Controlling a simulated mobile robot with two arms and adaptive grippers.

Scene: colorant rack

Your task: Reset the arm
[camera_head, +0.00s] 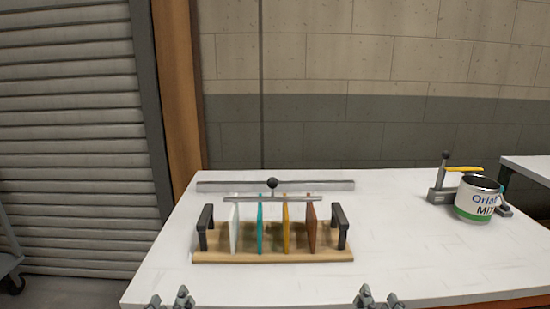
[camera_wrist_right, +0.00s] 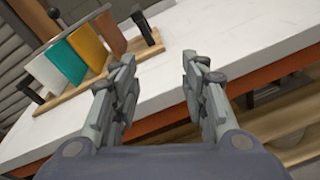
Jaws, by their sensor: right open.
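My right gripper (camera_head: 379,299) shows at the bottom edge of the head view, in front of the table's near edge. In the right wrist view the right gripper (camera_wrist_right: 160,85) is open with nothing between its fingers. My left gripper (camera_head: 170,300) shows only its tips at the bottom left of the head view; its fingertips look apart. The colorant rack (camera_head: 275,256) stands on the table beyond both grippers, touching neither. It holds upright white (camera_head: 235,228), teal (camera_head: 260,226), yellow (camera_head: 286,228) and brown (camera_head: 311,230) panels between two black handles.
The white table (camera_head: 410,265) is mostly clear right of the rack. A can labelled "MIX" (camera_head: 474,204) stands at the right beside a clamp-like tool with a yellow lever (camera_head: 463,169). A grey bar (camera_head: 225,187) lies behind the rack. A shutter (camera_head: 70,130) is at the left.

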